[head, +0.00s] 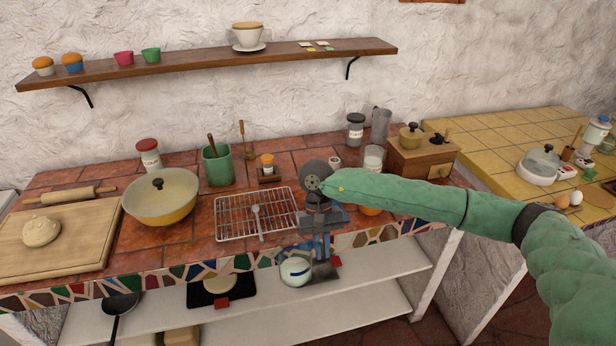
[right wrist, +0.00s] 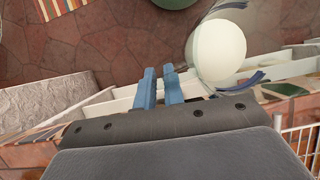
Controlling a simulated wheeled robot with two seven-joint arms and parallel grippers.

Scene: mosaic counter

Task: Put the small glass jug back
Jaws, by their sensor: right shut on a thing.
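The small glass jug (head: 296,271), round with white contents, hangs in front of the counter's mosaic edge, over the lower shelf in the head view. My right gripper (head: 321,256) points down just to the right of it, its blue fingers close together. In the right wrist view the jug (right wrist: 218,52) is right beside the fingers of my right gripper (right wrist: 160,78), which are shut on it; the exact grip point, perhaps the handle, is hard to make out. My left gripper is out of view.
A wire rack (head: 256,216) lies on the tiled counter behind the gripper. A yellow lidded pan (head: 160,205) and a green utensil pot (head: 217,166) stand to its left. A glass of white contents (head: 373,158) stands to the right. The lower shelf (head: 375,300) has bare room.

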